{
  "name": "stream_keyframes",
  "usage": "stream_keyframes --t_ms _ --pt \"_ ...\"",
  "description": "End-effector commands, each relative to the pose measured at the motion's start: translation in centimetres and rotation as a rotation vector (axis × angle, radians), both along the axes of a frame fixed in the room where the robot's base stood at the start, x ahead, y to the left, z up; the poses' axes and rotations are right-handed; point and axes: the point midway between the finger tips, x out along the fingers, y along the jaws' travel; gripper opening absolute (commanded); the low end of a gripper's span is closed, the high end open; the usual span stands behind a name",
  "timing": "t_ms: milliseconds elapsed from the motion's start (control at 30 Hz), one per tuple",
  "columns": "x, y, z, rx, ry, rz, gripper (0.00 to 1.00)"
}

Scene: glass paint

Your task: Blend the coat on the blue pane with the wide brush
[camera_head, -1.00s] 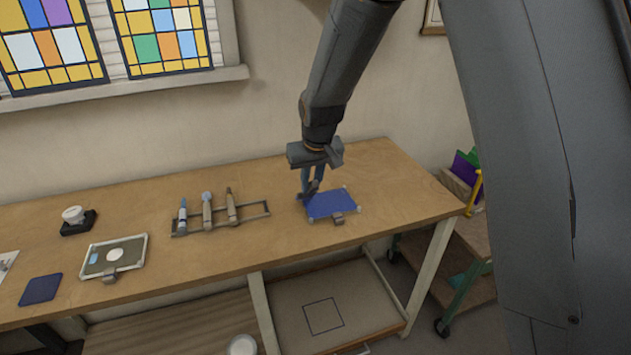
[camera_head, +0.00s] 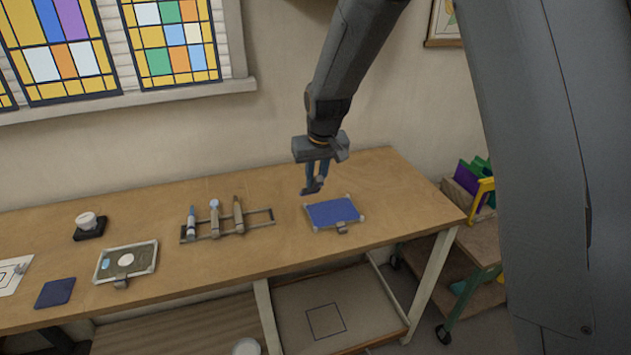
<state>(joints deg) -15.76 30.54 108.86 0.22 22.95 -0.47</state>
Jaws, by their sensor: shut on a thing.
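The blue pane (camera_head: 333,214) lies flat on the workbench at the right, with pale pieces at its corners and a grey clip at its front edge. My gripper (camera_head: 317,168) points down above and behind the pane's left side. It is shut on a small dark tool (camera_head: 313,187), which seems to be the wide brush, though its shape is small and partly hidden by the fingers. The tool's lower end appears apart from the pane. The state of the coat cannot be made out.
A rack (camera_head: 262,221) with several slim tools stands left of the pane. A framed tray (camera_head: 141,266), a dark blue square (camera_head: 55,292) and a white pot (camera_head: 86,220) on a black base are farther left. A cart (camera_head: 478,238) with coloured sheets stands at the right.

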Motion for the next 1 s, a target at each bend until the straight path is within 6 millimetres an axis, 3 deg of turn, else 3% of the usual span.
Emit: stream_keyframes --t_ms 567,1000 --pt "0.4 -0.7 -0.1 0.000 -0.001 -0.003 0.00" --pt "3.4 -9.7 0.2 -0.004 0.000 -0.008 0.00"
